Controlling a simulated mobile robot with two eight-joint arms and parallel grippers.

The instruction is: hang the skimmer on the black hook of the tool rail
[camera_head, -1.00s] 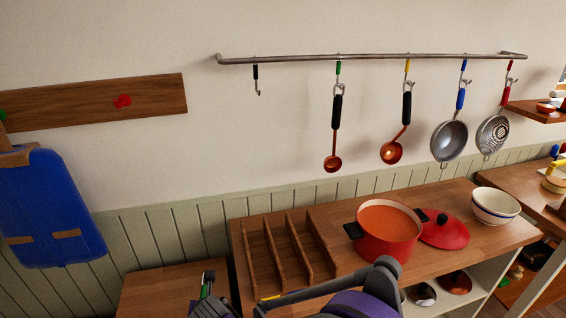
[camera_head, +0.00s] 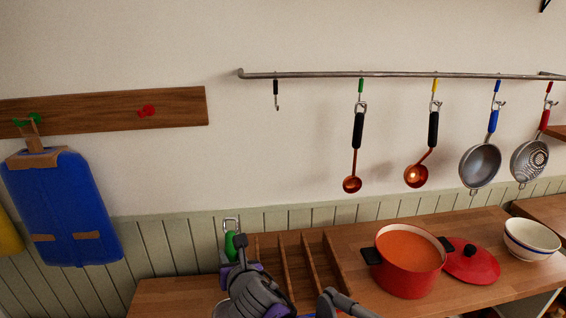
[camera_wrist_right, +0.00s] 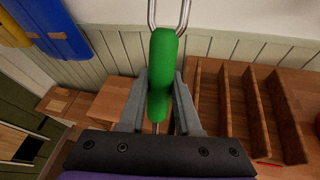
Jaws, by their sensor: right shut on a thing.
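My right gripper (camera_head: 236,262) is shut on the green handle of the skimmer (camera_head: 230,246), low in the head view, in front of the wall panelling. The handle stands roughly upright with a metal hanging loop at its top. In the right wrist view the green handle (camera_wrist_right: 161,75) sits between the two grey fingers, with the loop above. The skimmer's head is mostly hidden below the gripper. The black hook (camera_head: 276,95) hangs empty at the left end of the tool rail (camera_head: 400,76), above and right of the gripper. My left gripper is not in view.
Two ladles (camera_head: 352,184) (camera_head: 416,176) and two strainers (camera_head: 480,165) (camera_head: 529,160) hang along the rail. Below are a wooden divider (camera_head: 327,262), a red pot (camera_head: 405,280), its lid (camera_head: 470,264) and a bowl (camera_head: 532,240). A blue board (camera_head: 62,208) hangs left. Wall below the black hook is clear.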

